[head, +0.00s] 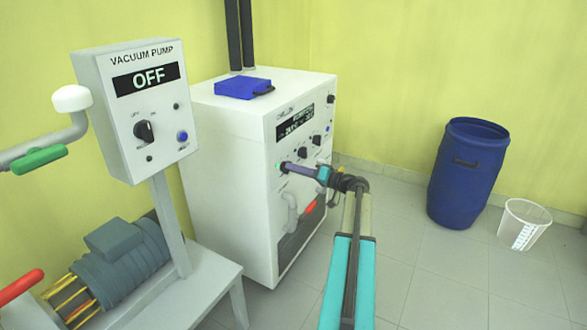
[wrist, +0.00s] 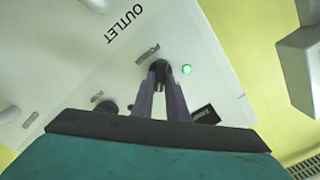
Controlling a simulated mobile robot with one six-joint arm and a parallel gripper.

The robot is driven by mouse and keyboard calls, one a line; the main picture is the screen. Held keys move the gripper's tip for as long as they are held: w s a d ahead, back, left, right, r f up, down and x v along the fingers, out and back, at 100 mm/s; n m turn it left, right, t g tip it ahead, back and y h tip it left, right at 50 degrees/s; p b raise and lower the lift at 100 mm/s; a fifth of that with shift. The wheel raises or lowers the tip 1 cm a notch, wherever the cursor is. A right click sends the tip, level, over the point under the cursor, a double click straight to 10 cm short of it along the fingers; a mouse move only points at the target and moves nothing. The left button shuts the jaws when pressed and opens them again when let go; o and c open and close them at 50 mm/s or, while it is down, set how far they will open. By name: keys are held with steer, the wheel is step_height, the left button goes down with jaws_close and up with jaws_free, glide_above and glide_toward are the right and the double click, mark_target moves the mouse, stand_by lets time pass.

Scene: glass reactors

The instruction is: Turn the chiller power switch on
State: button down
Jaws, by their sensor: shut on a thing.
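The chiller (head: 228,135) is a white cabinet with a lit display (head: 295,123) on its front panel. My gripper (head: 287,167) reaches the left part of that panel. In the wrist view my gripper (wrist: 163,80) has its two purple fingers shut on a small black knob, the chiller power switch (wrist: 160,67), under the label POWER. A green light (wrist: 187,69) glows just beside the switch. The fingers partly cover the knob, so I cannot tell its exact angle. In the head view the switch is hidden by my gripper.
The vacuum pump box (head: 130,105) reads OFF and stands at left over a motor (head: 120,260). A red-handled valve (head: 311,207) sits below my gripper on the chiller. A blue barrel (head: 466,175) and a white bucket (head: 523,225) stand at right. Open floor lies between.

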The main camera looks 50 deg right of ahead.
steer(key=shift+f+m+p, duration=0.15)
steer(key=shift+m+p, duration=0.4)
steer(key=shift+m, duration=0.75)
steer(key=shift+s, duration=0.1)
steer(key=c, duration=1.7)
jaws_free()
steer(key=shift+c, duration=0.2)
steer(key=p+v, duration=0.1)
steer(key=v, duration=1.2)
steer(key=shift+s, duration=0.4)
